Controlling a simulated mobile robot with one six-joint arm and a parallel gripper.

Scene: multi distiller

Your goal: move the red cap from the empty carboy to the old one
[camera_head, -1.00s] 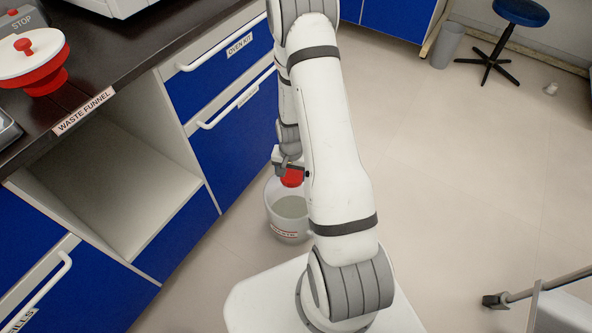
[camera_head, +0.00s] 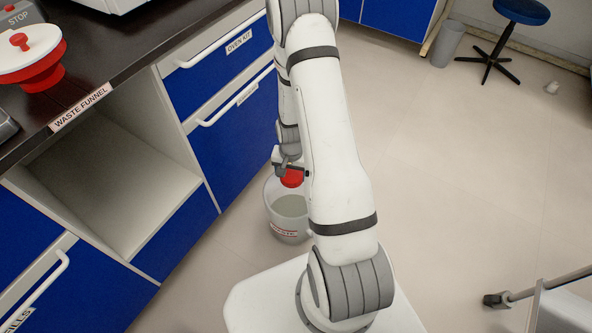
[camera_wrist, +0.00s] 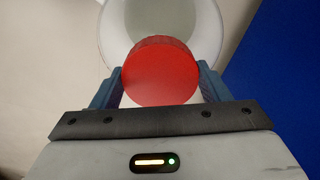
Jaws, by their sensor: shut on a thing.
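The red cap (camera_wrist: 160,72) is between the two fingers of my gripper (camera_wrist: 159,84) in the wrist view, and the fingers are shut on its sides. In the head view the red cap (camera_head: 292,178) shows beside my arm, with the gripper partly hidden behind the arm. A whitish open-topped container (camera_head: 290,213) with a red-lettered label stands on the floor just below the cap. Its round mouth (camera_wrist: 112,28) shows beyond the cap in the wrist view. I cannot tell whether this container is a carboy, and no other carboy is clearly in view.
Blue drawers (camera_head: 232,140) and an open cabinet shelf (camera_head: 165,205) stand close on the left. A red and white waste funnel (camera_head: 35,65) is on the dark counter. A grey bin (camera_head: 448,45) and a stool (camera_head: 505,40) are at the back right. The floor right of my arm is mostly clear.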

